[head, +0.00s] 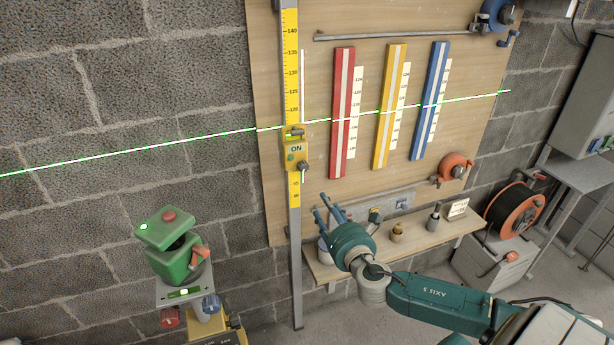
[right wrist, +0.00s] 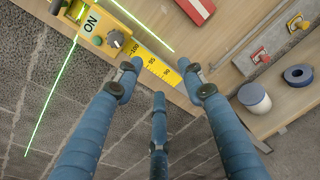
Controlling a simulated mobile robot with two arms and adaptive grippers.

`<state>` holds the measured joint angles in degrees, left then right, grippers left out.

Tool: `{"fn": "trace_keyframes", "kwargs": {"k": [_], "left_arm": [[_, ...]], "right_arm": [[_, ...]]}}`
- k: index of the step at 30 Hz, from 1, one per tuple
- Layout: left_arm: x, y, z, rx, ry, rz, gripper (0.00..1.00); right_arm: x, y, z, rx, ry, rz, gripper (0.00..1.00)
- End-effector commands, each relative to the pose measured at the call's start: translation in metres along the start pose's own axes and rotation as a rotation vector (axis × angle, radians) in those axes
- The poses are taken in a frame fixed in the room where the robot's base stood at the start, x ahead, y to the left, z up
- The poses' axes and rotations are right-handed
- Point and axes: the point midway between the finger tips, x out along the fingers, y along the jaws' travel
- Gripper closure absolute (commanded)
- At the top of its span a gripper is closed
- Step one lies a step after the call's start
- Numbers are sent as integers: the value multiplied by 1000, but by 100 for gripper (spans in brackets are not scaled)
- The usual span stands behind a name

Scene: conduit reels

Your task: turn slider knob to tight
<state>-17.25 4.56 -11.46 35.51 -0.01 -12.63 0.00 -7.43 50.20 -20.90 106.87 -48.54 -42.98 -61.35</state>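The slider (head: 296,153) is a yellow block marked ON on a vertical rail with a yellow scale, left of the colored strips. Its dark slider knob (head: 303,166) is at the block's lower right. In the right wrist view the knob (right wrist: 114,38) shows at upper left, beyond my fingertips, and the slider block (right wrist: 88,24) lies beside it. My right gripper (head: 326,208) is below and right of the knob, apart from it. In the right wrist view its blue fingers (right wrist: 160,76) are spread with nothing between them. My left gripper is not in view.
A wooden shelf (head: 425,243) with small containers is at the right gripper. A green laser level (head: 178,258) stands at lower left; its green line crosses the wall and board. Red, yellow and blue strips hang right of the rail. An orange cable reel (head: 515,208) is at right.

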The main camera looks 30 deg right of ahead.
Motion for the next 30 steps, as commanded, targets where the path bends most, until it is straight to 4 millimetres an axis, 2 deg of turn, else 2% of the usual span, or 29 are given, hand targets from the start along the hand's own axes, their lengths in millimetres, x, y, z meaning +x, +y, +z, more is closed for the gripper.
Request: {"fn": "trace_keyframes", "kwargs": {"k": [1, 3, 6, 11, 22, 30], "left_arm": [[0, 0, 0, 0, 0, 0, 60], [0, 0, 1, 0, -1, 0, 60], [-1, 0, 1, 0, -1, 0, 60], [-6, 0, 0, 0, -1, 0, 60], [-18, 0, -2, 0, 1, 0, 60], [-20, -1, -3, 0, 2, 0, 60]], "right_arm": [[-4, 17, 21, -56, -38, 36, 60], [-8, 34, 40, -114, -78, 68, 60], [-10, 44, 53, -152, -106, 87, 60], [6, 47, 58, -156, -111, 87, 60], [74, 53, 64, -150, -109, 86, 60], [94, 54, 64, -153, -106, 88, 60]]}}
